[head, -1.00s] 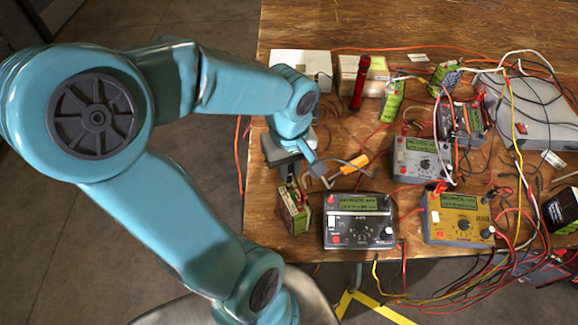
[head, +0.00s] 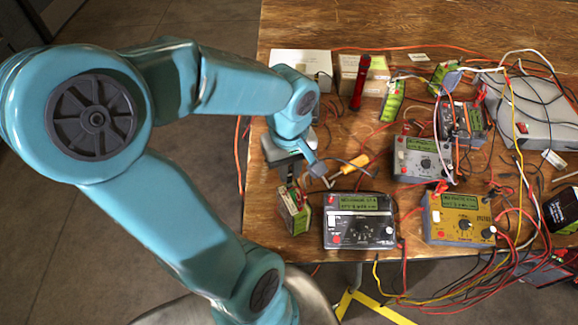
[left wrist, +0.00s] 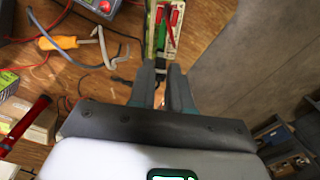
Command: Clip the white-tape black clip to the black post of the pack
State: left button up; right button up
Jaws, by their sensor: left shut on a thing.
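The pack (head: 294,212) is a small green and white block at the table's front left edge, left of a dark meter. It also shows in the left wrist view (left wrist: 152,30), with a red clip (left wrist: 174,14) at its side. My left gripper (head: 291,184) is just behind the pack's top end. In the left wrist view my left gripper (left wrist: 164,78) is shut on a small dark thing, likely the black clip (left wrist: 160,66), against the pack's near end. The fingers hide most of it. I cannot make out white tape or whether the clip touches the black post. My right gripper is out of view.
The dark meter (head: 360,222) stands right of the pack, with a yellow meter (head: 458,218) beyond it. A yellow-handled screwdriver (head: 355,163) and a grey loop of lead lie close to the gripper. Loose leads cover the right side. The table edge is close on the left.

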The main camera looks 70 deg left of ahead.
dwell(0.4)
pick_arm(q)
jog(key=o, duration=0.9)
jog(key=shift+o, duration=0.9)
jog(key=shift+r+p, duration=3.1)
jog(key=shift+r, duration=0.6)
